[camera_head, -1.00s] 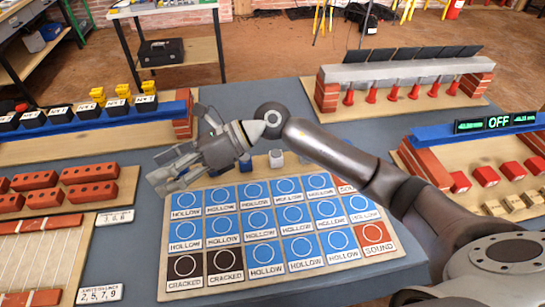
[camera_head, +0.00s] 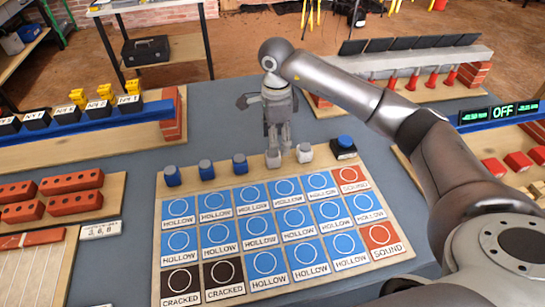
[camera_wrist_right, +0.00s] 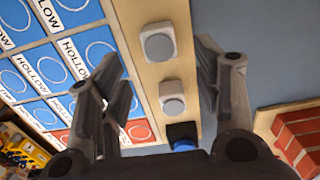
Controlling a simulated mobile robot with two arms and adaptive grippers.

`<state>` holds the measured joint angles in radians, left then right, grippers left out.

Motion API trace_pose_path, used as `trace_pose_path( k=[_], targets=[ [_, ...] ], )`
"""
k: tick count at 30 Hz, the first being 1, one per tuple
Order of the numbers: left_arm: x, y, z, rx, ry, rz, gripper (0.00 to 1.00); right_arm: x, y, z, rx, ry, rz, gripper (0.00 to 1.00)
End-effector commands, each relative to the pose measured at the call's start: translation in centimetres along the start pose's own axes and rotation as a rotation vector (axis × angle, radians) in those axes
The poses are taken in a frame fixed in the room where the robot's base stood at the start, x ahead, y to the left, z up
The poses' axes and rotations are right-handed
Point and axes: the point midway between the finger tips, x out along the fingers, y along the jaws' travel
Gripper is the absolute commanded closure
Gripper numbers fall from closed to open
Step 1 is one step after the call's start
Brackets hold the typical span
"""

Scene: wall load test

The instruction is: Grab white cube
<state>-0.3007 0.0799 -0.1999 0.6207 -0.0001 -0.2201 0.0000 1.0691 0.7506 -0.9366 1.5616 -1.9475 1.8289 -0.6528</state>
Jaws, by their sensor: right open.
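Two white cubes stand in the row on the wooden strip behind the tile grid. One white cube (camera_head: 304,153) is clear in the head view. The other white cube (camera_head: 273,158) is partly covered by my right gripper (camera_head: 279,143). In the right wrist view the white cubes (camera_wrist_right: 158,43) (camera_wrist_right: 172,97) show grey round tops. My right gripper (camera_wrist_right: 156,62) is open and empty, pointing down, with one finger on each side of the strip, above the cubes. I cannot tell its exact height over them. My left gripper is out of view.
A black block with a blue top (camera_head: 343,147) stands to the right. The board (camera_head: 160,240) holds blue, red and black tiles. Brick racks stand left and right. Grey table is free behind the strip.

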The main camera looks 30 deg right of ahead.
Motion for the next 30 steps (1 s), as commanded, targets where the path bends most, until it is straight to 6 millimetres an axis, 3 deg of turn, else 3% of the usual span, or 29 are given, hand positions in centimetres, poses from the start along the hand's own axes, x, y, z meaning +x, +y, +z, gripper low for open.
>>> trace_pose_path(
  k=[8, 16, 25, 30],
  targets=[
    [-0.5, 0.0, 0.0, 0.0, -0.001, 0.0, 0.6, 2.4, 0.1, 0.1, -0.001, -0.002, 0.002, 0.41],
    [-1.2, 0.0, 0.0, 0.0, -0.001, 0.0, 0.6, 6.2, 0.0, 0.1, -0.001, -0.003, 0.002, 0.41],
    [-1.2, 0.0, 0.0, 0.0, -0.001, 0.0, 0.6, 6.8, -0.1, 0.2, -0.002, -0.004, -0.001, 0.41],
    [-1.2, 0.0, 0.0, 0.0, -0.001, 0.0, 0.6, 6.8, 0.0, 0.2, -0.001, -0.004, -0.001, 0.62]
  ],
)
